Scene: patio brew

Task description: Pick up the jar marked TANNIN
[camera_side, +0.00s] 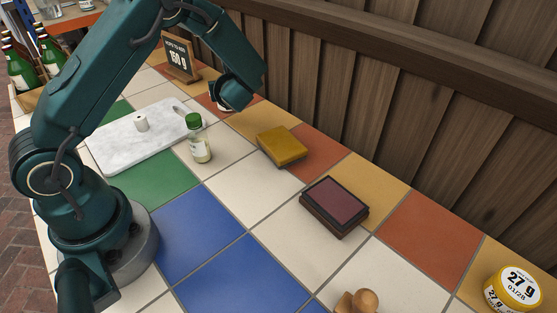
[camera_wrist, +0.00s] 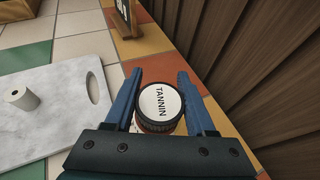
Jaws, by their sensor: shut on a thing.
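The jar marked TANNIN (camera_wrist: 160,104) has a white round lid with black lettering and a dark ribbed edge. In the wrist view it sits between the two blue fingers of my gripper (camera_wrist: 160,92), which is shut on it. In the side view my gripper (camera_side: 226,106) is low over the tiles near the wooden wall, and only a small pale part of the jar shows beneath it. I cannot tell whether the jar touches the table.
A marble board (camera_side: 120,150) with a small white cylinder (camera_side: 141,123) lies left. A green-capped bottle (camera_side: 199,142), yellow block (camera_side: 281,147), dark ink pad (camera_side: 334,207) and yellow tin (camera_side: 514,287) stand on the tiles. A sign (camera_side: 179,59) stands behind, by the wooden wall (camera_side: 400,90).

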